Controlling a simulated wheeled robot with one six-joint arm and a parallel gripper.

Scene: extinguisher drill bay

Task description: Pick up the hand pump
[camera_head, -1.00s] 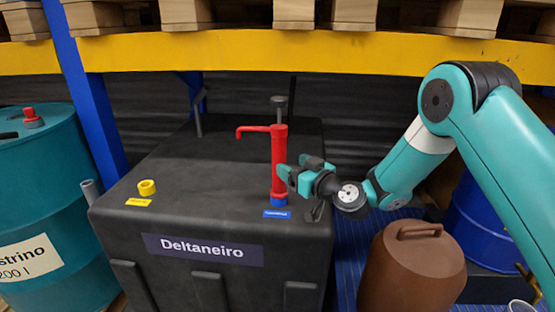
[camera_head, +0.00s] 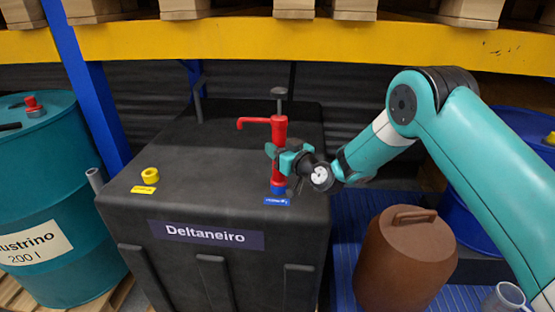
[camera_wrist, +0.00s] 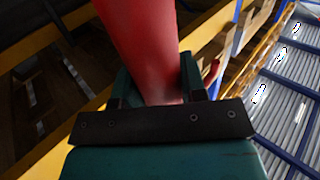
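The hand pump (camera_head: 278,133) is a red upright tube with a spout pointing left and a dark handle on top. It stands in a blue fitting (camera_head: 279,189) on the black tank (camera_head: 170,200) marked "Deltaneiro". My gripper (camera_head: 279,154) is at the pump's tube, with teal fingers on either side of it. In the wrist view the red tube (camera_wrist: 150,45) runs between my fingers (camera_wrist: 158,85). I cannot tell whether both fingers press on it. The pump is upright and its foot is still at the fitting.
A yellow cap (camera_head: 150,175) sits on the tank's left. A teal drum (camera_head: 50,200) stands at the left. A brown canister (camera_head: 405,265) and a blue drum (camera_head: 470,225) stand at the right. A yellow beam (camera_head: 250,48) crosses above the tank.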

